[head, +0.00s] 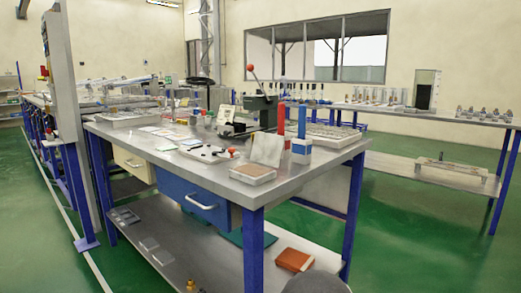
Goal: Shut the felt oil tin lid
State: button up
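A small, shallow, light grey tin (252,174), which looks like the felt oil tin, sits near the front right corner of the steel workbench. Its pale lid (267,149) stands open, nearly upright at the back edge. A brown surface shows inside the tin. My gripper is not in view. A rounded grey shape at the bottom edge may be part of my arm.
The workbench (182,158) has blue legs, drawers and a lower shelf with a brown box (294,260). Behind the tin stand a red post and a blue post (301,145). A press with red knobs (252,108) stands farther back. Green floor is free at right.

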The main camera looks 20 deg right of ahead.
aim_at(267, 149)
jog(key=z, duration=2)
jog(key=i, duration=2.3)
jog(key=u, duration=3.9)
jog(key=i, duration=0.5)
